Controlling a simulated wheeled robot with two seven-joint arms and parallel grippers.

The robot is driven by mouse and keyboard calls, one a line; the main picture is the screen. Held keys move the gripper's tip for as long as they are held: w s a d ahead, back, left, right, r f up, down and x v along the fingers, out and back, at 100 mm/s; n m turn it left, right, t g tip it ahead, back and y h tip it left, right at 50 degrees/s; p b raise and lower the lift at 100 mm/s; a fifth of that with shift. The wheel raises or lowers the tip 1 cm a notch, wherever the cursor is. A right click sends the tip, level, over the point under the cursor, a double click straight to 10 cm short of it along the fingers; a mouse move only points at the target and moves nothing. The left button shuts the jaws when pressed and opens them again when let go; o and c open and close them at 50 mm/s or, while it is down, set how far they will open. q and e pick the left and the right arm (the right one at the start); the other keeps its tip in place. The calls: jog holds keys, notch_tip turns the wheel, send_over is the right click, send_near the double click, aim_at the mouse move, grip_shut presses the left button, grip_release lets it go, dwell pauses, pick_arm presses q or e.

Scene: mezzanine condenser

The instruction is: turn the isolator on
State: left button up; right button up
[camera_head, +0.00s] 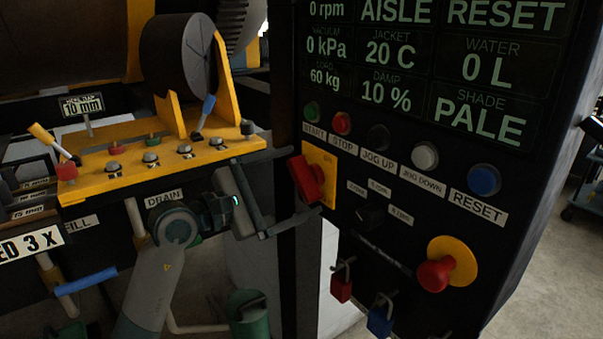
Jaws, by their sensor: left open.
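The isolator is a red rotary handle (307,179) on a yellow plate (326,168), at the left edge of the black control panel. The handle sits tilted, its upper end leaning left. Small lettering near the plate's top right looks like "ON". My left gripper (304,181) comes in from the lower left and is open. One dark fingertip is at the handle's upper left, the other near its lower end, so the handle lies between them in the picture. Whether either finger touches it I cannot tell. My right gripper is not in view.
Push buttons run along the panel, with a blue RESET button (483,180) at right. A red mushroom button (436,274) is lower right. A red padlock (341,285) and a blue padlock (380,318) hang below. A yellow shelf (130,180) stands left, above my arm.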

pick_arm(q)
jog(key=shift+x, duration=1.1)
jog(key=shift+c, duration=0.4)
jog(key=c, duration=1)
jog(key=shift+o, duration=0.2)
